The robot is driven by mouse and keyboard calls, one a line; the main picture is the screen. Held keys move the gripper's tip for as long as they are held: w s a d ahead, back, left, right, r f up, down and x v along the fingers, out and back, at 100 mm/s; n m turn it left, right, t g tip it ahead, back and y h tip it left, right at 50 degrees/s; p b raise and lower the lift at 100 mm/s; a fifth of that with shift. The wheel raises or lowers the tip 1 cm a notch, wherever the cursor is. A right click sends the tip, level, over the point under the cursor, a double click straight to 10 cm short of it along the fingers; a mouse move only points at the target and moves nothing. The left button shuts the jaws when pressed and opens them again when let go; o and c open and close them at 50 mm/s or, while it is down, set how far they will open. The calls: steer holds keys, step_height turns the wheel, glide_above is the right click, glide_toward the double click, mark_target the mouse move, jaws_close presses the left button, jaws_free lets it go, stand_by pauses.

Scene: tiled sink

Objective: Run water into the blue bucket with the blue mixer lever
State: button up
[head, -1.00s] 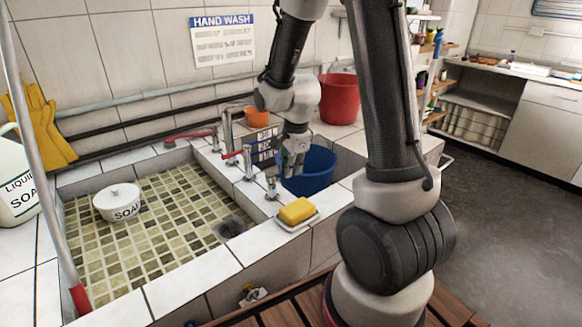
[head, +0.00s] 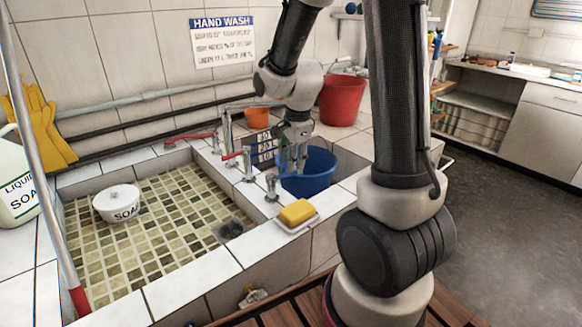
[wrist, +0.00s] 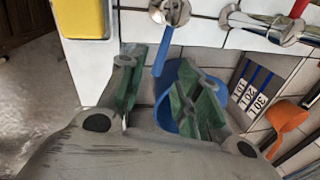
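The blue bucket (head: 318,178) stands in the recess to the right of the tiled sink. In the wrist view part of the bucket (wrist: 166,84) shows behind and between my fingers. The blue mixer lever (wrist: 164,50) points from its chrome tap (wrist: 168,12) toward the gap between my fingertips. I cannot tell if they touch. In the head view the chrome tap (head: 271,187) stands by the sponge, but the lever is not clear. My gripper (head: 292,158) hangs pointing down near the bucket's left rim. It is open and empty, its green-padded fingers apart in the wrist view (wrist: 157,72).
Red-levered taps (head: 246,164) stand left of my gripper. A yellow sponge (head: 297,211) lies on a dish at the sink's front corner. An orange pot (head: 257,117) and a red bucket (head: 342,100) stand behind. A white soap bowl (head: 117,203) sits in the sink.

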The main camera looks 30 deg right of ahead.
step_height(320, 180, up, 8)
steer(key=s, duration=0.1)
steer(key=shift+s, duration=0.3)
stand_by(5.5)
steer(key=g, duration=0.4)
glide_toward(283, 176)
steer(key=w+d, duration=0.2)
steer(key=f, duration=0.2)
steer(key=s+f, duration=0.1)
steer(key=f, duration=0.2)
steer(key=s+f, duration=0.1)
steer(key=f, duration=0.2)
steer(key=shift+s, duration=0.25)
